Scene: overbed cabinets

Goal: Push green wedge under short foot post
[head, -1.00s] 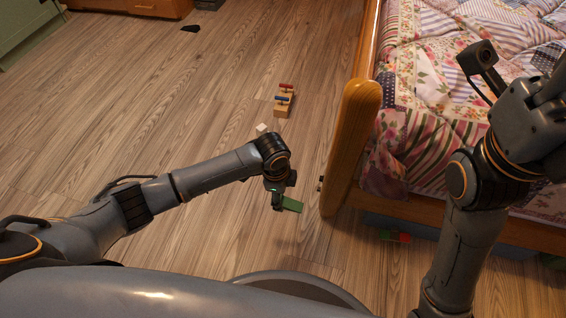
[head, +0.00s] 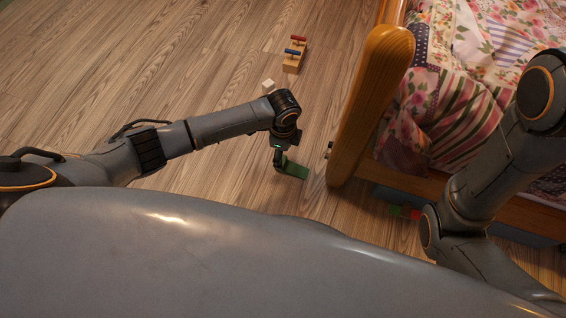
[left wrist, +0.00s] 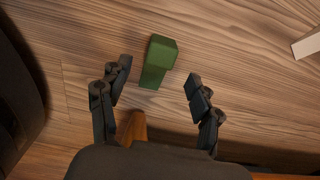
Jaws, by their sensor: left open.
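The green wedge (head: 294,171) lies on the wood floor, left of the bed's wooden foot post (head: 368,105), with a strip of floor between them. My left gripper (head: 280,165) points down at the wedge's left end in the head view. In the left wrist view my left gripper (left wrist: 158,72) is open, with one finger on each side of the near end of the wedge (left wrist: 157,58) and visible gaps to both. I cannot tell how high the fingertips are above the floor. My right gripper is out of view; only its arm shows at the right.
A wooden toy with red and blue bars (head: 294,55) and a pale block (head: 268,86) stand on the floor beyond my left arm. A red and green item (head: 404,212) lies by the bed's lower edge. The quilted bed (head: 455,75) fills the upper right. Floor at left is clear.

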